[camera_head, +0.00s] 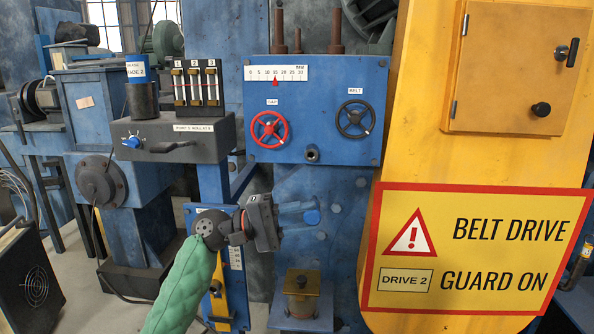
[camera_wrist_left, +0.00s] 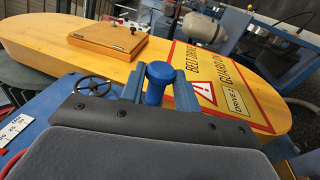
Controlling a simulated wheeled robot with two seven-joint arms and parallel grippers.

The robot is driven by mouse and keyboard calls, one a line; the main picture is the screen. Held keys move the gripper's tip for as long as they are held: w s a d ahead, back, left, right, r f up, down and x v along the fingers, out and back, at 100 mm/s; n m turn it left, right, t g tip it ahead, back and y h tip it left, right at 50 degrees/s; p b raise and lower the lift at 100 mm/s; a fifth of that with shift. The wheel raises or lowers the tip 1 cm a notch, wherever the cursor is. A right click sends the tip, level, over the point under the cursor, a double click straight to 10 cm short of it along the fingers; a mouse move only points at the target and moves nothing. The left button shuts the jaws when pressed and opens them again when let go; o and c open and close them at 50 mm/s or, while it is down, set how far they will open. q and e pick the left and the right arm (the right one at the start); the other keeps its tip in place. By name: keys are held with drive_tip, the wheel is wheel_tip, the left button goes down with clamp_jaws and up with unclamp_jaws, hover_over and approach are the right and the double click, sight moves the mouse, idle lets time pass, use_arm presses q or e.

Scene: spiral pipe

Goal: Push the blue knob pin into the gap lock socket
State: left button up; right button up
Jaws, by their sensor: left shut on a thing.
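My left gripper (camera_head: 308,214) is shut on the blue knob pin (camera_head: 312,217). The arm with the green sleeve comes in from the lower left. In the wrist view the round blue head of the knob pin (camera_wrist_left: 157,74) sits between the two blue fingers of the left gripper (camera_wrist_left: 160,88). My right gripper is not in view.
The red GAP handwheel (camera_head: 269,130) and dark BELT handwheel (camera_head: 354,119) stick out from the panel above. A grey control box (camera_head: 180,138) is at the left. The yellow belt guard (camera_head: 420,150) with its warning sign (camera_head: 472,250) is at the right. A small brass-coloured block (camera_head: 301,290) stands below.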

use_arm(q)
wheel_tip(320, 180, up, 7)
drive_tip(key=a+h+p, duration=0.1)
drive_tip(key=shift+r+h, duration=0.2)
drive_tip(key=shift+h, duration=0.2)
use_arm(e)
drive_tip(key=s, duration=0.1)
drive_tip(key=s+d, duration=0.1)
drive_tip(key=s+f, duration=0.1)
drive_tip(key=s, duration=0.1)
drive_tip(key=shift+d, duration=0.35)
use_arm(q)
drive_tip(key=shift+w+a+f, duration=0.1)
drive_tip(key=shift+w, duration=0.05)
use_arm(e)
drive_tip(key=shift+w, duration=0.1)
use_arm(q)
drive_tip(key=w+b, duration=0.2)
drive_tip(key=w, duration=0.3)
drive_tip(key=shift+w+b, duration=0.35)
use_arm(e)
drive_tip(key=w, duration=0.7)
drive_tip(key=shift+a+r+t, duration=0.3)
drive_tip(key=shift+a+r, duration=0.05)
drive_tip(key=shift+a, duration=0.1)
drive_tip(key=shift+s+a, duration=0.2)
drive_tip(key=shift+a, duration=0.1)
